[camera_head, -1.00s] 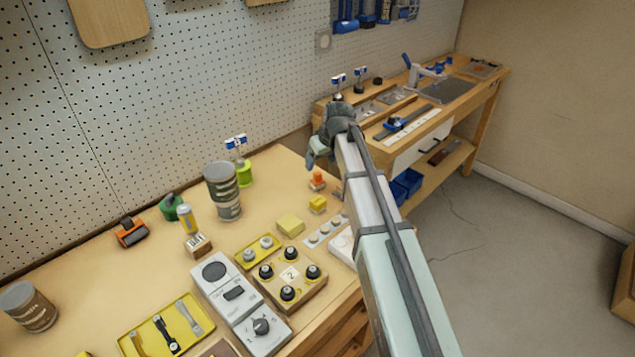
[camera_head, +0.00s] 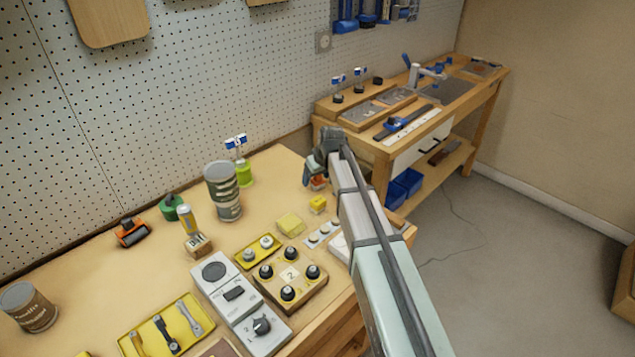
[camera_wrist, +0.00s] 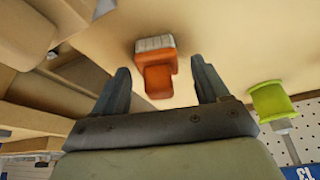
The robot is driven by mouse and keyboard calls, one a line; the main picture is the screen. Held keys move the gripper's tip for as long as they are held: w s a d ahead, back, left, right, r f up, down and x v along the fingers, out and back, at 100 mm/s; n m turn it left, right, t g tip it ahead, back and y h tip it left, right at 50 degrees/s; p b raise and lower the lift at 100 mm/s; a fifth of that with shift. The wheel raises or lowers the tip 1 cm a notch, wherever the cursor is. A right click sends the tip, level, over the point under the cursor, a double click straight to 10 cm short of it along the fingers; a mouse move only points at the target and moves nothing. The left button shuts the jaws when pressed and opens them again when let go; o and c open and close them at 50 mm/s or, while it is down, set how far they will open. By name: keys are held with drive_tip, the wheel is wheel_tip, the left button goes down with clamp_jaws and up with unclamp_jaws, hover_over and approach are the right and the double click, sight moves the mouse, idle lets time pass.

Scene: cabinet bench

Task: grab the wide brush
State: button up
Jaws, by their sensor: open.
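A small orange piece with a pale ribbed edge, which looks like a brush (camera_wrist: 156,78), lies on the bench between my fingers in the wrist view. In the head view this orange brush (camera_head: 317,184) is partly hidden by my gripper (camera_head: 312,172). In the wrist view my gripper (camera_wrist: 162,74) is open, with one finger on each side of the orange piece and a gap on both sides. I cannot tell how far above it the fingertips are. An orange and black tool (camera_head: 131,232) lies far left near the pegboard; I cannot tell what it is.
A lime green holder (camera_wrist: 270,100) with a sign stands close to the right finger in the wrist view. A striped can (camera_head: 222,190), a yellow block (camera_head: 290,224) and a knob box (camera_head: 290,278) stand nearby. A yellow tray (camera_head: 140,325) holds several tools.

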drive_tip(key=shift+f, duration=0.2)
drive_tip(key=c, duration=1.1)
drive_tip(key=shift+r, duration=0.15)
drive_tip(key=shift+c, duration=0.2)
